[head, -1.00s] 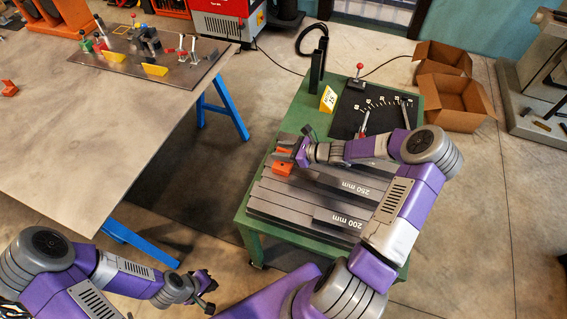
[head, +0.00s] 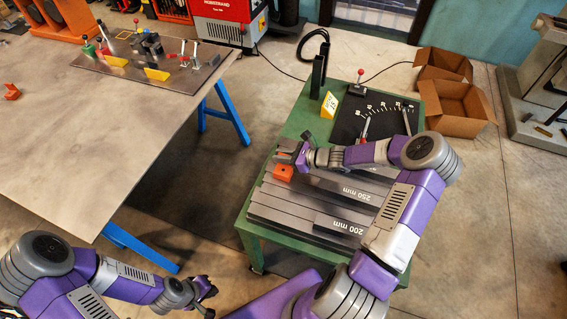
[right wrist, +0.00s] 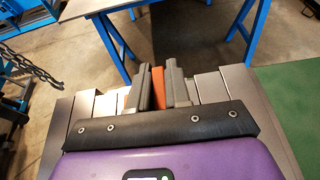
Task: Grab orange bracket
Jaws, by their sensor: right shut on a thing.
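The orange bracket (head: 283,172) is at the left end of the grey metal bars on the green table. My right gripper (head: 287,157) is at it, partly covering its upper part from the head camera. In the right wrist view the orange bracket (right wrist: 158,88) stands as a narrow strip between the two grey fingers of my right gripper (right wrist: 159,90), which are shut on it. My left gripper (head: 206,293) is over the floor at the lower left, away from the bracket; its finger gap is not clear.
Another orange piece (head: 12,91) lies on the large grey table (head: 90,130) at left. Cardboard boxes (head: 460,105) stand on the floor at right.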

